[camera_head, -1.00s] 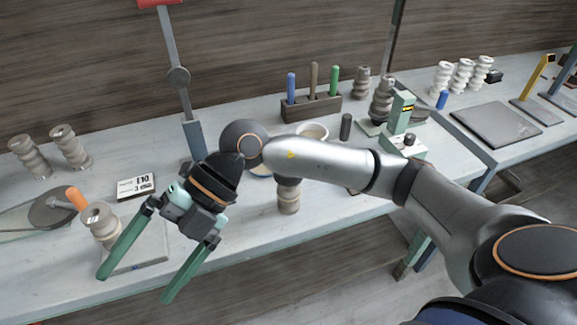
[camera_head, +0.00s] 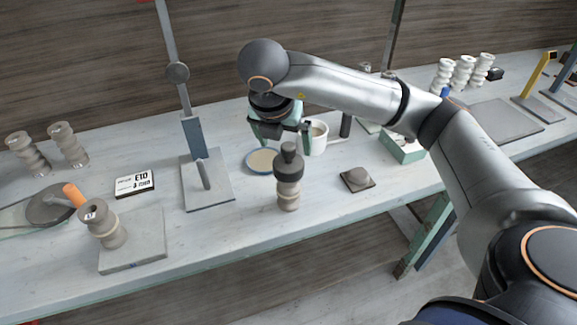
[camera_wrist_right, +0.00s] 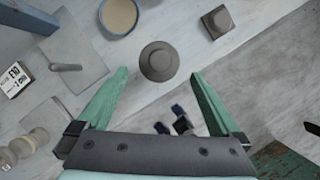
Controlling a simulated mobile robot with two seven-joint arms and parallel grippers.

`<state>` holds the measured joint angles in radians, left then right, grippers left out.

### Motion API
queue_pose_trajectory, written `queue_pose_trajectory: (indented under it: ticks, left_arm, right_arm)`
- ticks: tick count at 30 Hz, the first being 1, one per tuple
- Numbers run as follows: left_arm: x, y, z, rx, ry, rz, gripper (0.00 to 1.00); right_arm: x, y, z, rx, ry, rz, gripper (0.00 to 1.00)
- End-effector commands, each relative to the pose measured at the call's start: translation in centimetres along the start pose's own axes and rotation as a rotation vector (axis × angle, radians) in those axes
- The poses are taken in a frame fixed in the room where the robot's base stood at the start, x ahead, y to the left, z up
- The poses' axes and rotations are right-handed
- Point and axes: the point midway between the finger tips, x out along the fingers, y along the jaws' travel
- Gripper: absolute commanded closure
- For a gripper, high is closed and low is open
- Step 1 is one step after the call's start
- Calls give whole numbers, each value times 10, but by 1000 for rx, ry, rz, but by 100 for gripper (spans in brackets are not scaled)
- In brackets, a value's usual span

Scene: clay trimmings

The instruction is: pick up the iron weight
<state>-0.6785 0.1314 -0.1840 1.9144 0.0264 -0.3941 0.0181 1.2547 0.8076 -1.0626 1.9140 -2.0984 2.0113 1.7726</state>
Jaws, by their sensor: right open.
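The iron weight (camera_head: 289,168) looks to be the dark grey, knobbed piece on top of a ribbed clay piece (camera_head: 289,198) near the bench's front edge. Seen from above in the right wrist view, it is a round dark disc (camera_wrist_right: 159,61). My right gripper (camera_head: 283,136) is open and empty, pointing down over the bench near the weight's top. In the wrist view its green fingertips (camera_wrist_right: 160,75) are spread wide, with the disc between and just beyond them, apparently untouched. My left gripper is not in view.
A round tan-topped dish (camera_head: 261,161) and a white cup (camera_head: 319,135) stand close behind. A dark square plate with a grey lump (camera_head: 357,179) lies to the right. A metal stand (camera_head: 208,190) and a printed card (camera_head: 134,184) are to the left.

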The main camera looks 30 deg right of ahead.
Motion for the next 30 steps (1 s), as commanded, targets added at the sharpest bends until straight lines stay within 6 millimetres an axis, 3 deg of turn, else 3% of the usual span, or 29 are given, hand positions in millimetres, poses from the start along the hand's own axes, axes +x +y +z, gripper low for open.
queue_pose_trajectory:
  ticks: [3, 10, 19, 28, 30]
  left_arm:
    - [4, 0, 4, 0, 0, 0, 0]
    - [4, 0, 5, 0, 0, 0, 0]
    - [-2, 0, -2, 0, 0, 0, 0]
    - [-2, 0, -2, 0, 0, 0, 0]
    - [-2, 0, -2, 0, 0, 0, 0]
  right_arm:
    - [14, 0, -2, -2, 2, 1, 0]
    - [25, 0, 0, -1, 2, 0, 0]
    - [65, 0, 2, -1, 2, -1, 0]
    - [71, 0, 1, -1, 1, 1, 0]
    - [71, 0, 1, -1, 1, 1, 8]
